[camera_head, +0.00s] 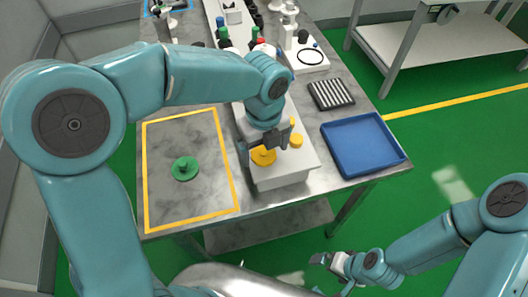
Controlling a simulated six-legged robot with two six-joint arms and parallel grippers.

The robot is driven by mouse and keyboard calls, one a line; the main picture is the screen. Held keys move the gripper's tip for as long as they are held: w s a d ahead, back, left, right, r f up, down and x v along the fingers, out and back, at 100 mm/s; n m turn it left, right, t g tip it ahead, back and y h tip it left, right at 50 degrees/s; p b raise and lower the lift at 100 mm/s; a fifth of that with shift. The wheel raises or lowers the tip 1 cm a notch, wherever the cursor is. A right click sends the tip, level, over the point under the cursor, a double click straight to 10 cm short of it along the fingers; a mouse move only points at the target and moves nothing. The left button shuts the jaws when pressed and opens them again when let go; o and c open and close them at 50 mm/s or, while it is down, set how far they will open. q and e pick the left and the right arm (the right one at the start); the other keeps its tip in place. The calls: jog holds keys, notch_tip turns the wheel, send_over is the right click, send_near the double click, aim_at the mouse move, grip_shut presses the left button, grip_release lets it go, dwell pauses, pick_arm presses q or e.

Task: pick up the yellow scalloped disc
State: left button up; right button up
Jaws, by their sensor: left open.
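The yellow scalloped disc (263,157) lies on top of a white box (285,176) near the table's front edge. My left gripper (262,150) is open and right over the disc, hiding part of it. I cannot tell whether the fingers touch it. My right gripper (327,259) is low at the bottom right, off the table and empty as far as I see; its jaws are too small to judge.
A green disc (184,168) lies inside a yellow taped rectangle (148,187) on the left. A smaller yellow piece (296,140) sits on the white box. A blue tray (362,145) and a dark striped rack (331,94) stand to the right. Bottles crowd the back.

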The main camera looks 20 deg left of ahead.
pick_arm(q)
jog(key=shift+s, duration=0.2)
jog(key=shift+w, duration=0.1)
jog(key=c, duration=1.1)
jog(key=shift+a+r, duration=0.1)
jog(key=shift+r, duration=0.05)
